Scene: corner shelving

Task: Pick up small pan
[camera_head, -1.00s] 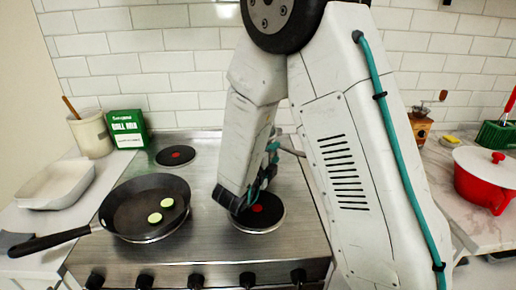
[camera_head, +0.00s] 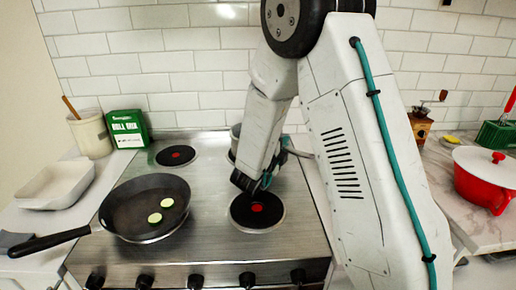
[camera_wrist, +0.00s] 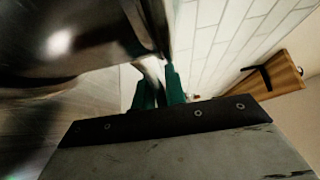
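The small pan (camera_head: 235,137) appears to be the grey metal pot at the back of the stove, mostly hidden behind my arm. A thin handle (camera_head: 303,153) sticks out to the right of my arm. My gripper (camera_head: 262,180) points down above the front right burner, partly hidden by its own wrist. In the wrist view, a large shiny metal pan side (camera_wrist: 60,45) fills the upper left. The green fingers of my gripper (camera_wrist: 160,88) are a little apart, with a pale metal part at their tips. I cannot tell whether they grip it.
A black frying pan (camera_head: 130,215) with two green slices stands at the left of the stove. A white dish (camera_head: 55,188), crock (camera_head: 90,135) and green box (camera_head: 128,128) are on the left counter. A red pot (camera_head: 485,185) stands right. The front right burner (camera_head: 257,212) is bare.

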